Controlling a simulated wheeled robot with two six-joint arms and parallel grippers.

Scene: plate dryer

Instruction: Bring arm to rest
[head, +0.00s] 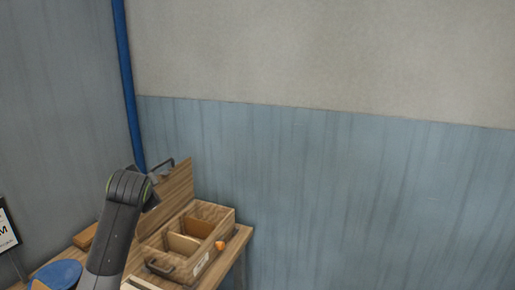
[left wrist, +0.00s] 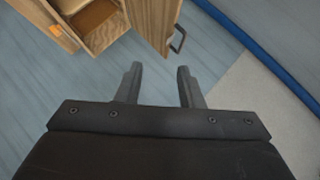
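My left arm rises from the bottom left of the head view. Its dark wrist is raised beside a wooden box, and its fingers cannot be made out there. In the left wrist view my left gripper (left wrist: 159,68) is open, its two dark fingers apart with nothing between them. A wooden panel (left wrist: 155,18) with a dark handle (left wrist: 178,38) is beyond the fingertips, apart from them. My right arm and gripper are not in view.
A wooden box with compartments (head: 205,262) and a dark front handle stands on a wooden table (head: 241,238). An orange item (head: 220,245) is at its right side. A blue round item (head: 58,274) is at bottom left. A blue pipe (head: 125,75) runs up the wall.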

